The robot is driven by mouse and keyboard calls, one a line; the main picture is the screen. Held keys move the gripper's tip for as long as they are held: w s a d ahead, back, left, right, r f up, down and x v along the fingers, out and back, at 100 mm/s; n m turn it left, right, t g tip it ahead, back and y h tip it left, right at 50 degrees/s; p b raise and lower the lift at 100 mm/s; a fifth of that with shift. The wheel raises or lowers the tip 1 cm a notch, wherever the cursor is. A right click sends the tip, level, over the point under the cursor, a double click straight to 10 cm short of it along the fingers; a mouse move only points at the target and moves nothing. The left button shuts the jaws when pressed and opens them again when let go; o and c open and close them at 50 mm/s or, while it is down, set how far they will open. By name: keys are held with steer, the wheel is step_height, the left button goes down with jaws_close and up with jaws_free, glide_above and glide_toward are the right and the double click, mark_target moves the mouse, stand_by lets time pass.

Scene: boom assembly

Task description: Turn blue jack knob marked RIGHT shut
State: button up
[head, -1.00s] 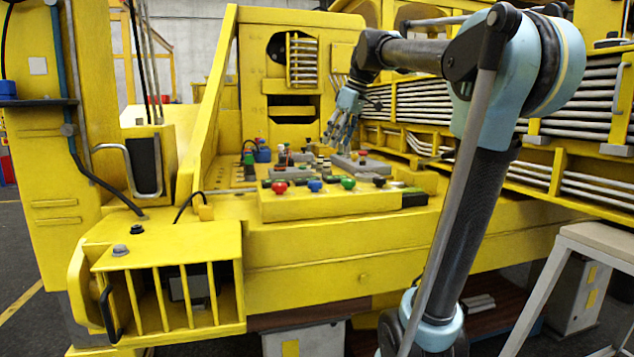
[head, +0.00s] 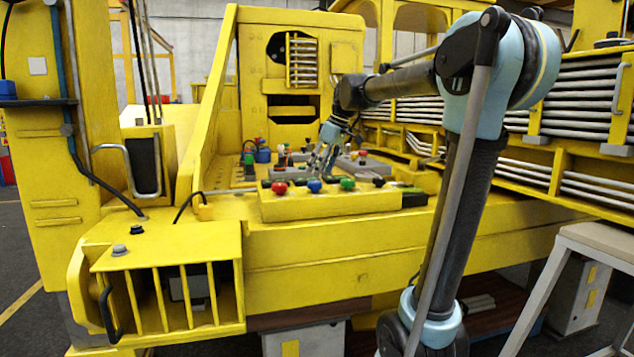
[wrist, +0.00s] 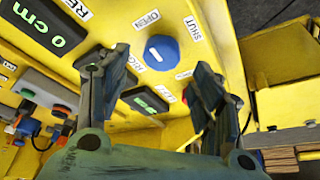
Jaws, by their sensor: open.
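The blue knob (wrist: 161,52) is round with a short white mark, on the yellow panel between an OPEN label (wrist: 146,20) and a SHUT label (wrist: 195,28). A label (wrist: 133,62) below it is partly hidden by a finger; it seems to begin with "RI". In the head view the blue knob (head: 314,185) sits on the front console between a red and a green knob. My gripper (wrist: 157,78) is open and empty, its fingers spread either side of the knob's line in the wrist view. In the head view my gripper (head: 325,160) hangs just above and behind the console; contact cannot be told.
A display reading 0 cm (wrist: 45,28) and a second lit display (wrist: 147,103) are near the knob. A red knob (head: 279,187) and a green knob (head: 347,183) flank it closely. Several smaller controls stand behind. A yellow rack of grey pipes (head: 570,100) is at right.

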mark_target(315, 182)
steer(key=shift+x, duration=2.45)
steer(key=shift+c, duration=0.6)
steer(key=c, duration=0.9)
